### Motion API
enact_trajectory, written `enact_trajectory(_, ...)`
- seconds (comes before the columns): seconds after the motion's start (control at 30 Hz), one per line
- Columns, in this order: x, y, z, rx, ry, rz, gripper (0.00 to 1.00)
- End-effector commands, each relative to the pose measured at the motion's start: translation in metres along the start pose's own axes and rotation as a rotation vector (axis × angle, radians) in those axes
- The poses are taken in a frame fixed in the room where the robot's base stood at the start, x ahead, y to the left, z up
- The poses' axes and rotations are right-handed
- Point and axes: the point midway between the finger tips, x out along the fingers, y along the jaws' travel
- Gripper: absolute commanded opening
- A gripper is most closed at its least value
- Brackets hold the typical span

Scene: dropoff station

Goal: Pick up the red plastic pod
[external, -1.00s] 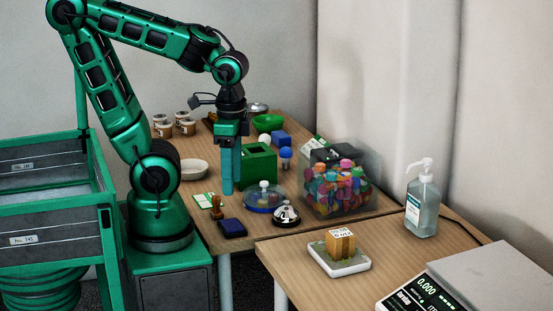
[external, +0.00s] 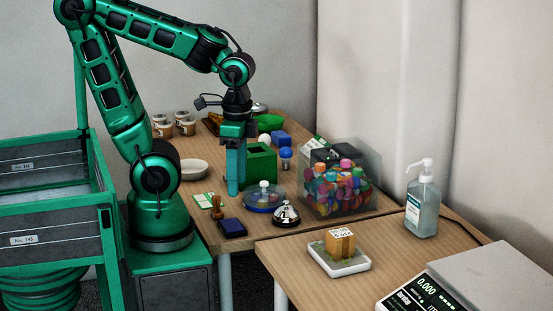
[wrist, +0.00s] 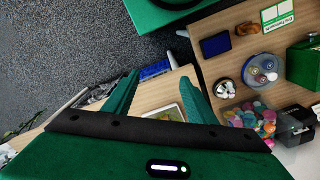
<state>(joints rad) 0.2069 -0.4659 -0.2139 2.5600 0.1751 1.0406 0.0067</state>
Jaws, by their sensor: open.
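No single red plastic pod stands out for certain. A clear bin (external: 366,196) on the wooden table holds several small coloured pieces (external: 335,188), some reddish; they also show at the right of the wrist view (wrist: 250,118). My gripper (external: 234,188) points down over the table, left of the bin and in front of the green box. In the wrist view its two green fingers (wrist: 160,82) are apart with nothing held between them. The far pieces in the bin are hidden.
A green box (external: 260,164) is behind. A second table holds a white tray (external: 340,266), a pump bottle (external: 423,208) and a scale (external: 410,295).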

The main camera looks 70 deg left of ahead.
Motion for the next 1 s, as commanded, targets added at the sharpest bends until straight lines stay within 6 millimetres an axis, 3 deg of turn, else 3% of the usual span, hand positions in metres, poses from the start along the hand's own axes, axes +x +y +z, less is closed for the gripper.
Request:
enact_trajectory(0.2,0.000,0.000,0.000,0.000,0.000,0.000,0.51)
enact_trajectory(0.27,0.000,0.000,0.000,0.000,0.000,0.000,0.43)
enact_trajectory(0.63,-0.005,0.004,0.004,0.003,0.024,-0.001,0.43)
enact_trajectory(0.77,-0.006,-0.006,-0.027,0.025,0.074,0.028,0.43)
enact_trajectory(1.0,-0.011,-0.058,-0.117,0.089,0.267,0.087,0.43)
